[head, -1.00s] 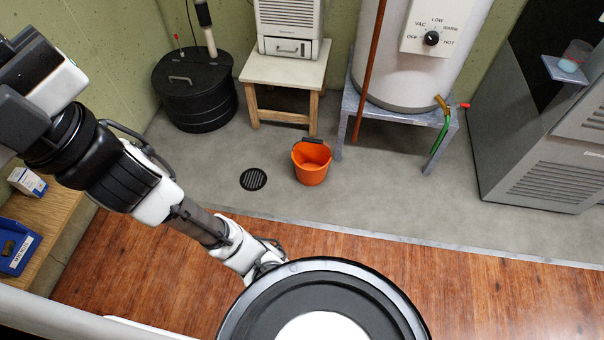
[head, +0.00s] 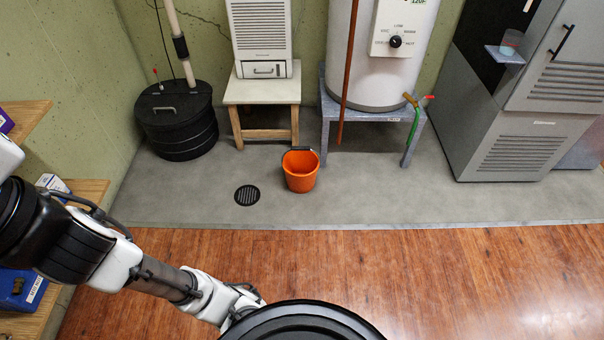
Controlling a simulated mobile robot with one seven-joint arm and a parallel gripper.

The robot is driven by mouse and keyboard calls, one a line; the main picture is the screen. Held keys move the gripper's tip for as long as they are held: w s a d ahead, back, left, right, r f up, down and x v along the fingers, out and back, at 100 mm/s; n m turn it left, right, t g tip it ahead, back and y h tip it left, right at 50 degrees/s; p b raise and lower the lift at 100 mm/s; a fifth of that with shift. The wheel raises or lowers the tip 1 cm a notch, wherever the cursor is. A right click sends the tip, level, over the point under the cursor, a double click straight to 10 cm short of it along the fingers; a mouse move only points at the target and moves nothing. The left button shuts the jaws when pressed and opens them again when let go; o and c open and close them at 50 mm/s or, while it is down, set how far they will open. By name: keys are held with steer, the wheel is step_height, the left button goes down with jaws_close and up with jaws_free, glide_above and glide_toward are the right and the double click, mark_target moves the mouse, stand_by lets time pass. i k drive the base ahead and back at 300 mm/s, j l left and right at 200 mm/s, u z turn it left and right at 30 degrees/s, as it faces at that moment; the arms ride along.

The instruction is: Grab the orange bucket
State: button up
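The orange bucket (head: 301,172) stands upright on the grey concrete floor, near the middle of the head view. My arm reaches in from the left edge toward the bottom centre. Its end lies low in the picture, well short of the bucket, with wood floor and concrete between them. The gripper's fingers cannot be made out, so I cannot tell whether it is open or shut.
A drain grate (head: 247,195) lies left of the bucket. Behind stand a black sump basin (head: 178,122), a small wooden table (head: 262,92) and a water heater on a metal stand (head: 322,115). A grey furnace (head: 510,140) is at right, shelves (head: 92,190) at left. Wood floor (head: 450,280) in front is clear.

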mark_target(301, 164)
steer(key=i+j, duration=0.35)
steer(key=i, duration=0.2)
steer(key=i+j, duration=0.35)
steer(key=i, duration=0.25)
steer(key=i+j+z, duration=0.1)
steer(key=i+j, duration=0.2)
steer(key=i, duration=0.25)
steer(key=i+j, duration=0.4)
steer(key=i, duration=0.15)
steer(key=i+j, duration=0.35)
steer(key=i, duration=0.2)
